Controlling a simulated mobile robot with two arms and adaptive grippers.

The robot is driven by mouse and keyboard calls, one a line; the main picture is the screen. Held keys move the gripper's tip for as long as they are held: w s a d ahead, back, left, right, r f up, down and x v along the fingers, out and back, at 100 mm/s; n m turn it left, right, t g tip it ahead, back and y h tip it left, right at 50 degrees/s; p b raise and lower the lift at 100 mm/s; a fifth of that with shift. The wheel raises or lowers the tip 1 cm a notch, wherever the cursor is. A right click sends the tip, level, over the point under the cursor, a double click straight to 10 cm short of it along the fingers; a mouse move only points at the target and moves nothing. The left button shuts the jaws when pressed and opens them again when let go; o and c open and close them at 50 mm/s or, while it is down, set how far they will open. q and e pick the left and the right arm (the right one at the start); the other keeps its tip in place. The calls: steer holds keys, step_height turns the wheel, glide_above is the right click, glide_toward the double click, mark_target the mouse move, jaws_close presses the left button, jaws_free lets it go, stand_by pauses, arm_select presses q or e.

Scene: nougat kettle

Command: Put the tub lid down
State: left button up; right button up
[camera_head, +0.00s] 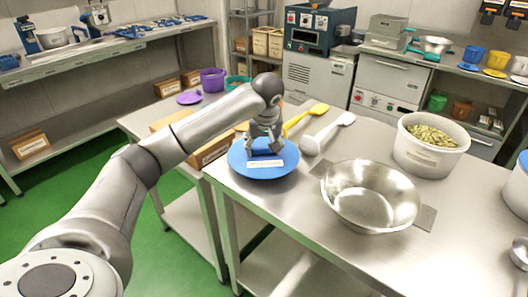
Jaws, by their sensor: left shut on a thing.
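The tub lid (246,170) is a round blue disc with a white label, at the left edge of the steel table. My left gripper (264,148) points down over its middle and is shut on the lid. I cannot tell whether the lid touches the table top or hangs just above it; part of it reaches past the table's left edge. A white tub (428,163) filled with green nuts stands uncovered on the table's right side. My right gripper is not in view.
A steel bowl (368,202) sits on a flat plate right of the lid. White (331,131) and yellow (306,117) scoops lie behind the lid. Another white tub (517,190) is at the right edge. The table's front (300,222) is bare.

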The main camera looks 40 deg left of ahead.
arm_select(q)
step_height(320, 180, down, 3)
steer(key=shift+d+r, duration=0.1)
steer(key=shift+r, duration=0.1)
steer(key=shift+f, duration=0.15)
steer(key=o, duration=1)
steer(key=shift+s+d+r, duration=0.1)
steer(key=shift+r, duration=0.45)
steer(key=v, duration=1.1)
steer(key=shift+s, duration=0.1)
